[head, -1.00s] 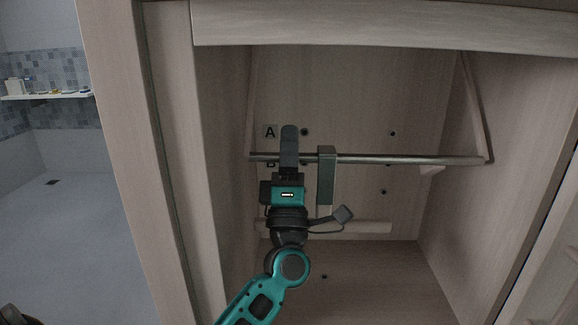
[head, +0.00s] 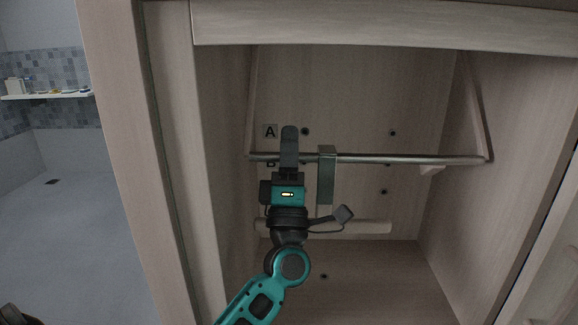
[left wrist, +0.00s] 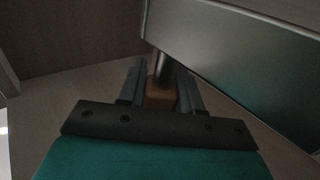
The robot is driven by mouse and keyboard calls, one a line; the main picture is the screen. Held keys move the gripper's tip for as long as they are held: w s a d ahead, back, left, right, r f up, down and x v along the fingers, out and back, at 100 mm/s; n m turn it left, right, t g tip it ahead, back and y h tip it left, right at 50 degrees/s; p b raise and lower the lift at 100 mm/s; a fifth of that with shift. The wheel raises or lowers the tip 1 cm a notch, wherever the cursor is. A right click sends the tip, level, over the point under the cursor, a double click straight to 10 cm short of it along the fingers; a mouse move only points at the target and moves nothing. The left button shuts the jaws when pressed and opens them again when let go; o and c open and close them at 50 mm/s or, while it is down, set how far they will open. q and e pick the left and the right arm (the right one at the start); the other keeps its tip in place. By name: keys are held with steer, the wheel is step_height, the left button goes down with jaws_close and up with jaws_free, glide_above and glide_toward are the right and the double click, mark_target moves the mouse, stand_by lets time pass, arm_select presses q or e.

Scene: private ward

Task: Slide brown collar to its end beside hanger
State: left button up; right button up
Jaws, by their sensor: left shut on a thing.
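My left gripper (head: 289,150) is at the metal rod (head: 410,159) inside the cabinet, left of the middle. In the left wrist view the brown collar (left wrist: 161,94) sits between its two fingers, around the rod. The gripper is shut on it. In the head view the collar is hidden behind the gripper. A grey-green hanger (head: 326,178) hangs from the rod just right of the gripper, with a small gap between. In the left wrist view a large grey-green panel (left wrist: 225,60), likely the hanger, fills the upper right. My right gripper is not in view.
A label A (head: 270,131) is on the back wall left of the gripper; a label B below it is partly hidden by the rod. A pale wooden bar (head: 365,227) lies behind and below the hanger. The rod is clear right of the hanger.

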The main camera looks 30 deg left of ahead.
arm_select(q)
steer(key=shift+d, duration=0.1)
steer(key=shift+w+d, duration=0.4)
steer(key=shift+d, duration=0.2)
steer(key=shift+w+d, duration=0.4)
steer(key=shift+d, duration=0.2)
steer(key=o, duration=0.6)
steer(key=shift+w+d, duration=0.1)
steer(key=shift+o, duration=0.5)
steer(key=o, duration=0.4)
steer(key=shift+f, duration=0.1)
